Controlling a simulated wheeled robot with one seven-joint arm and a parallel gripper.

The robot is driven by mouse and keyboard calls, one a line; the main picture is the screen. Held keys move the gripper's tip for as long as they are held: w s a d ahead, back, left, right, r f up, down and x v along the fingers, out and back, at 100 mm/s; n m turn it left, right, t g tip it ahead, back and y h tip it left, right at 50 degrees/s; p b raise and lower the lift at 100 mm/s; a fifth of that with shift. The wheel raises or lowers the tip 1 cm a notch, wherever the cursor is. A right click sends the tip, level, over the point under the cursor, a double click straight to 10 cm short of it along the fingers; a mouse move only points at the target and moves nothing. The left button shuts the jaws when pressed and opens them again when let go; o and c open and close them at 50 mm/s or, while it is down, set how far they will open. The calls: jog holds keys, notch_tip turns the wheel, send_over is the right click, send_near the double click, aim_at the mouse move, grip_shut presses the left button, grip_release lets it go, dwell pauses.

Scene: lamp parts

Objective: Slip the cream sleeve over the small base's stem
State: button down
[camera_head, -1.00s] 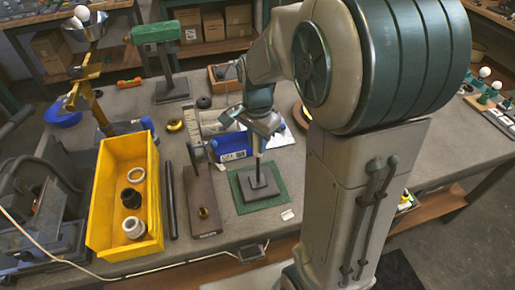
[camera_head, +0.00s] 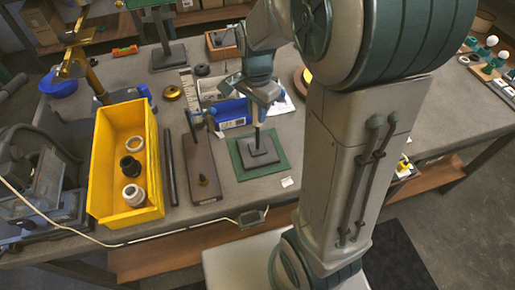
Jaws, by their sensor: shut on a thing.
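The small base (camera_head: 258,153) is a dark grey stepped square on the green mat (camera_head: 282,168). Its thin dark stem (camera_head: 257,135) stands upright. My gripper (camera_head: 258,117) points down over the base and appears shut on the upper stem; the jaws are small, so the exact contact is unclear. In the yellow bin (camera_head: 94,180) lie a cream ring (camera_head: 135,143), a black collar (camera_head: 130,165) and a pale ribbed cylinder (camera_head: 133,194). I cannot tell which pale part is the cream sleeve.
A brown board (camera_head: 203,165) with a small brass piece and a black rod (camera_head: 171,168) lie between bin and mat. A blue box (camera_head: 232,112) is behind my gripper. A small white tag (camera_head: 287,182) lies at the mat's front right.

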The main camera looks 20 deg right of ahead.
jog(key=shift+f+b, duration=0.8)
jog(key=shift+f, duration=0.5)
jog(key=shift+f, duration=0.1)
jog(key=shift+f+b, duration=1.5)
jog(key=shift+f, duration=0.45)
jog(key=shift+f+b, duration=1.1)
jog(key=shift+f, duration=0.4)
jog(key=shift+f, duration=0.3)
jog(key=c, duration=1.2)
grip_release()
jog(key=shift+o, duration=0.2)
jog(key=shift+r, duration=0.15)
